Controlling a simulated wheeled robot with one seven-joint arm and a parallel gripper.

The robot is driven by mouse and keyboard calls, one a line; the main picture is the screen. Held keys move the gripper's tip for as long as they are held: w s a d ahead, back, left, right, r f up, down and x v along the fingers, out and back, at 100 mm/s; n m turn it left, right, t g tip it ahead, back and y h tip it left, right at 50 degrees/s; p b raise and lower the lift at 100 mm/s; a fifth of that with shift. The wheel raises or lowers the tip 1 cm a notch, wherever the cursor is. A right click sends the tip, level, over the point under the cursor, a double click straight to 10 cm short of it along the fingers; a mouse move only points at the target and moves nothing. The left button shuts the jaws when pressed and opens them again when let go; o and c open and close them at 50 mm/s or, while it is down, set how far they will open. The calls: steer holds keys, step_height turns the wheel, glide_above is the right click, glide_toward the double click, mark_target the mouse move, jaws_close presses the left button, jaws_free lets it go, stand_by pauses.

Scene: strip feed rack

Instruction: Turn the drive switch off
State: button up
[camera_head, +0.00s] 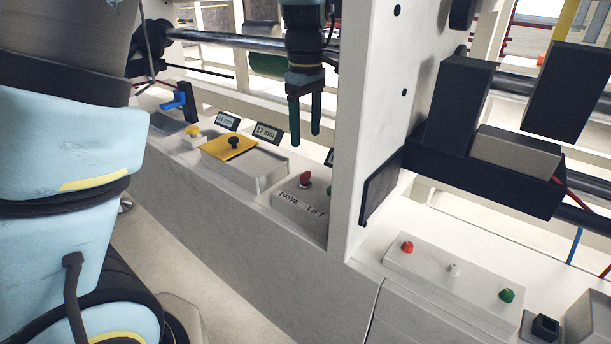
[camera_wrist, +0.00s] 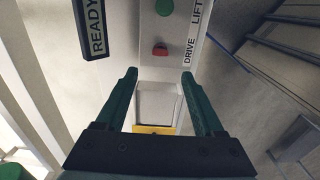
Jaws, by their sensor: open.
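The drive switch is a red knob (camera_head: 305,180) on a pale panel (camera_head: 300,205) lettered DRIVE and LIFT. In the wrist view the red knob (camera_wrist: 160,50) is beyond the fingertips, beside the word DRIVE, and a green knob (camera_wrist: 164,7) is by LIFT. In the head view the LIFT knob is mostly hidden by the white upright. My gripper (camera_head: 305,142) points down above the panel, its dark green fingers apart and empty. The fingertips (camera_wrist: 159,72) show on either side of the wrist view, apart from the red knob.
A white upright (camera_head: 361,150) stands just right of the panel. A box with a yellow plate (camera_head: 230,146) and black knob is to the left, below small displays (camera_head: 267,133). A READY sign (camera_wrist: 96,27) is near the panel. Another button box (camera_head: 450,272) lies right of the upright.

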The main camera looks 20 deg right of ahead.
mark_target(306, 173)
step_height(306, 173, down, 10)
steer(key=shift+f, duration=0.2)
stand_by(0.3)
jaws_close()
stand_by(0.4)
